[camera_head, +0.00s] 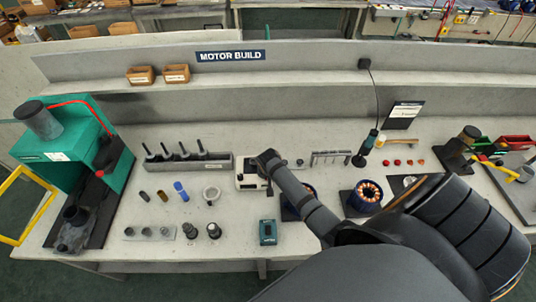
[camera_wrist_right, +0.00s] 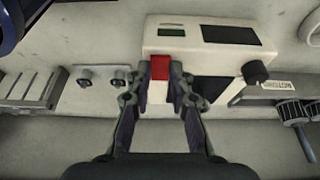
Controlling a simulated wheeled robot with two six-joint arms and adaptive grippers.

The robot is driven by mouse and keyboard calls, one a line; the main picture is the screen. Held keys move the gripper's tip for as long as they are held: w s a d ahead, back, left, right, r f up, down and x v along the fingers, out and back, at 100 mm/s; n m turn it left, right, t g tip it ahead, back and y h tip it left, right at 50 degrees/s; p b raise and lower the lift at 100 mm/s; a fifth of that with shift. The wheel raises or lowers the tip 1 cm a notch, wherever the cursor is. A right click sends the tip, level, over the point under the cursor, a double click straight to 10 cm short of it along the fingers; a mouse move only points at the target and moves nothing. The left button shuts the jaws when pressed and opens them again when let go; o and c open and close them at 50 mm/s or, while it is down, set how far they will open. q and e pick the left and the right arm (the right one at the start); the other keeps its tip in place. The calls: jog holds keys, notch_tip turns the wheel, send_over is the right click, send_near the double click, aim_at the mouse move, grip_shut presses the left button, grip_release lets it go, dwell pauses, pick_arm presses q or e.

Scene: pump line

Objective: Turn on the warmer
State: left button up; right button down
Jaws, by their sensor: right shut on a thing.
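The warmer is a cream box (camera_wrist_right: 210,48) with a small green display, a larger dark display, a dark knob (camera_wrist_right: 255,73) and a red switch (camera_wrist_right: 160,67) on its front left. In the head view the warmer (camera_head: 246,182) stands mid-bench, partly hidden by my right arm. My right gripper (camera_wrist_right: 161,86) has its two fingers on either side of the red switch, shut on it; it also shows over the warmer in the head view (camera_head: 268,162). I cannot tell the switch's position. My left gripper is not in view.
A metal rack with upright dark tools (camera_head: 190,162) stands left of the warmer. Wound motor stators (camera_head: 367,196) lie right of it, one partly behind my arm. A teal device (camera_head: 268,232) lies in front. A green press (camera_head: 75,145) stands at the far left.

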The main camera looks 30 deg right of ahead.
jog(key=shift+w+d+r+g+p, duration=0.1)
jog(key=shift+w+r+g+p, duration=0.05)
jog(key=shift+r+g+p, duration=0.2)
jog(key=shift+w+g+y, duration=0.15)
jog(key=shift+g+y, duration=0.2)
jog(key=shift+y, duration=0.05)
jog(key=shift+w+d+f+g+y, duration=0.15)
jog(key=shift+f+g+y, duration=0.1)
jog(key=shift+g, duration=0.15)
jog(key=shift+w+d+f+g+y, duration=0.1)
jog(key=shift+g+y, duration=0.15)
jog(key=shift+g, duration=0.15)
jog(key=shift+r+g+y+b, duration=0.1)
jog(key=shift+g+y+b, duration=0.2)
jog(key=shift+g, duration=0.1)
jog(key=c, duration=1.2)
grip_release()
jog(key=shift+r, duration=0.1)
notch_tip(320, 180, up, 12)
